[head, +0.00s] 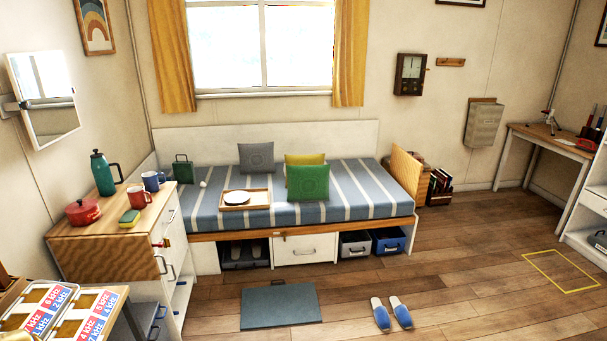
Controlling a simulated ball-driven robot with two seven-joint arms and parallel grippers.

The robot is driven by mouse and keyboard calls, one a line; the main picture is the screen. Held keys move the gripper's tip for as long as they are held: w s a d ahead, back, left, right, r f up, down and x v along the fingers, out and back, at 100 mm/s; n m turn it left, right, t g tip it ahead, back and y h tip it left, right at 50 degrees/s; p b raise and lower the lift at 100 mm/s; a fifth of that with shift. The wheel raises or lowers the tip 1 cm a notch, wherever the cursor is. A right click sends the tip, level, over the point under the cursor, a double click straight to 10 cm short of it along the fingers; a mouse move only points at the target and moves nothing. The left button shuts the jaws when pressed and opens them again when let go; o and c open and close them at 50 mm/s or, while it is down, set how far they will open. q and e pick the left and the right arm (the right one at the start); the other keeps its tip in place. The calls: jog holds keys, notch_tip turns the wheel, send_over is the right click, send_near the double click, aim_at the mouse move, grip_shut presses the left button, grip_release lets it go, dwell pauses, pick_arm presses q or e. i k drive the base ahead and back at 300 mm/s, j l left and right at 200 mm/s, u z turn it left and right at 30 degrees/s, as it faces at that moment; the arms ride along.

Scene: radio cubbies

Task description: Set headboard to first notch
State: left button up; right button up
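A striped blue bed (340,205) stands under the window. A wooden panel (404,172) rises at its right end and looks like the headboard. It appears upright or slightly tilted; I cannot tell which. Its notches and support are too small or hidden to make out. A long white board (330,138) runs along the wall behind the mattress. Neither of my grippers is in view.
A tray with a plate (245,199), a green case (182,170) and cushions (307,182) lie on the bed. A grey mat (281,306) and blue slippers (391,313) lie on the floor. Books (438,186) stand beyond the wooden panel. The floor to the right is mostly clear.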

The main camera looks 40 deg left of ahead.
aim_at(404, 168)
jog(key=i+l+z, duration=0.15)
jog(key=i, duration=0.45)
jog(key=i+z, duration=0.15)
jog(key=i, duration=0.45)
jog(key=i+j+z, duration=0.1)
jog(key=i, duration=0.5)
jog(key=i+j+z, duration=0.15)
jog(key=i, duration=0.5)
jog(key=i+j+z, duration=0.15)
jog(key=i, duration=0.45)
jog(key=i+u, duration=0.2)
jog(key=i, duration=0.3)
jog(key=i+l+u, duration=0.2)
jog(key=i, duration=0.3)
jog(key=i+j+u, duration=0.25)
jog(key=i+u, duration=0.5)
jog(key=i, duration=0.2)
jog(key=i+j, duration=0.35)
jog(key=j, duration=0.2)
jog(key=i+j, duration=0.4)
jog(key=j, duration=0.15)
